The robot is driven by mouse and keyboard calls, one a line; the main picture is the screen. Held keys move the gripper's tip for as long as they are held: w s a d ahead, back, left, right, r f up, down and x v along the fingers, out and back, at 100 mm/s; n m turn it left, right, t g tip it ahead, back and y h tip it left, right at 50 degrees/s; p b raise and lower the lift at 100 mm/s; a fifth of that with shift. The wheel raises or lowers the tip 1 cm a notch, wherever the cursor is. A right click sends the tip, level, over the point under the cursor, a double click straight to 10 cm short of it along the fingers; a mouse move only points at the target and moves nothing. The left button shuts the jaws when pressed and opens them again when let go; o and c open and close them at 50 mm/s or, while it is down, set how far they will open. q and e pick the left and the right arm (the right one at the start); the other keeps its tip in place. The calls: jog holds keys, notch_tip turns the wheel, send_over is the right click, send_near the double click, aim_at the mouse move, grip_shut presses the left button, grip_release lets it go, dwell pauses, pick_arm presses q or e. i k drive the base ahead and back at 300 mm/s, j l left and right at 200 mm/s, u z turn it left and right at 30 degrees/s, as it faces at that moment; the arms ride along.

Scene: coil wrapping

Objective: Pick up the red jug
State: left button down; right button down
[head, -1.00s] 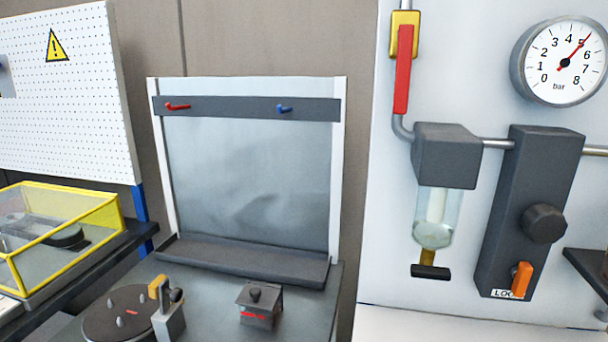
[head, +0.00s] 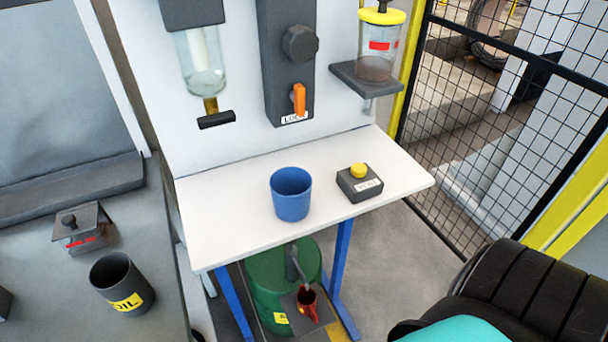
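The red jug (head: 307,304) is small and stands low under the white table, on a dark plate beneath the tap of a green drum (head: 266,290). Its upper part shows below the grey tap (head: 296,266). Neither of my grippers shows in the head view. A dark rounded part and a teal patch, probably mine, fill the lower right corner.
A white table (head: 220,220) with blue legs stands above the drum, bearing a blue cup (head: 291,194) and a grey box with a yellow button (head: 359,184). A dark OIL container (head: 122,284) stands on the grey bench at left. A black mesh fence (head: 490,130) closes the right side.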

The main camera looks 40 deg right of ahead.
aim_at(304, 310)
jog(key=z, duration=1.2)
jog(key=k+j+u, duration=0.45)
jog(key=j+u, duration=0.15)
jog(key=j, duration=0.1)
